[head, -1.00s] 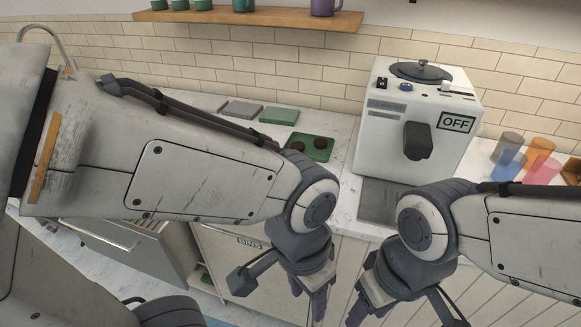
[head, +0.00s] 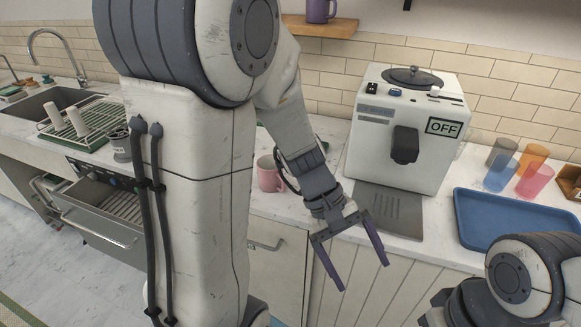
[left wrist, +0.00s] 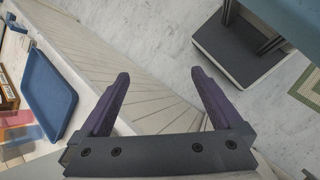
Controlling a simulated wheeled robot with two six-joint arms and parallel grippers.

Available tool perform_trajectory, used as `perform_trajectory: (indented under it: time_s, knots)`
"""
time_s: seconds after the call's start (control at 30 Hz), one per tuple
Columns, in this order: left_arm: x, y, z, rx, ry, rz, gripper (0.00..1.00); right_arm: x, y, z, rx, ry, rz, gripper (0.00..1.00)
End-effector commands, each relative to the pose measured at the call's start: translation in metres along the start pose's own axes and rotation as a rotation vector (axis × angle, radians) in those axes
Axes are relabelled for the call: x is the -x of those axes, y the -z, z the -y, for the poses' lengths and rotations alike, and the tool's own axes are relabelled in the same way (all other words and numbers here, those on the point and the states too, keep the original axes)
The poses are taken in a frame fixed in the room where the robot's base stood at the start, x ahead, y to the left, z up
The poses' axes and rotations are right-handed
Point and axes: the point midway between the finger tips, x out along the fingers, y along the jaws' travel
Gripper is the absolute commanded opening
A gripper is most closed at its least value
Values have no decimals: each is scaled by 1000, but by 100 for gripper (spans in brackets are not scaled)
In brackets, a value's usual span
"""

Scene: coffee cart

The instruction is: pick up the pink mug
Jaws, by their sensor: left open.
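The pink mug (head: 268,174) stands upright on the white counter, left of the coffee machine. My left arm partly covers its surroundings, and its right edge is close behind the dark wrist. My left gripper (head: 364,277) is open and empty, in front of the counter edge, to the right of and lower than the mug. In the left wrist view the two purple fingers of the left gripper (left wrist: 160,73) are spread, with cabinet front and floor beyond them; the mug does not show there. Only part of my right wrist shows at the bottom right; its fingers are cut off.
The coffee machine (head: 400,135) reads OFF. A blue tray (head: 475,215) lies to its right, also in the left wrist view (left wrist: 45,88). Coloured cups (head: 535,172) stand behind the tray. A dish rack (head: 92,133) and sink (head: 50,103) are at left, above an open drawer (head: 115,215).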

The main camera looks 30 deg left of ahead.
Motion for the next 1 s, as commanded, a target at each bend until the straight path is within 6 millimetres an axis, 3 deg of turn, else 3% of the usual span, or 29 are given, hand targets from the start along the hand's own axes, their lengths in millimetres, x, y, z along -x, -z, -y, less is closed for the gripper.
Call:
perform_trajectory:
  time_s: [0.13,0.23,0.3,0.43,0.6,0.7,0.8,1.0]
  knots:
    - [39,69,-8,447,-330,34,100,2,0,0,0,0,0,50]
    - [74,120,1,716,-577,50,100,3,0,0,0,0,0,50]
    - [102,157,18,890,-756,56,100,4,0,0,0,0,0,50]
    - [151,213,66,1146,-1064,57,100,4,0,0,0,0,0,50]
    - [189,250,125,1335,-1333,47,100,5,0,0,0,0,0,50]
    - [200,259,146,1388,-1417,40,100,6,0,0,0,0,0,50]
    - [203,268,149,1408,-1451,40,100,7,0,0,0,0,0,50]
    - [195,290,128,1408,-1450,40,100,12,1,1,0,0,0,50]
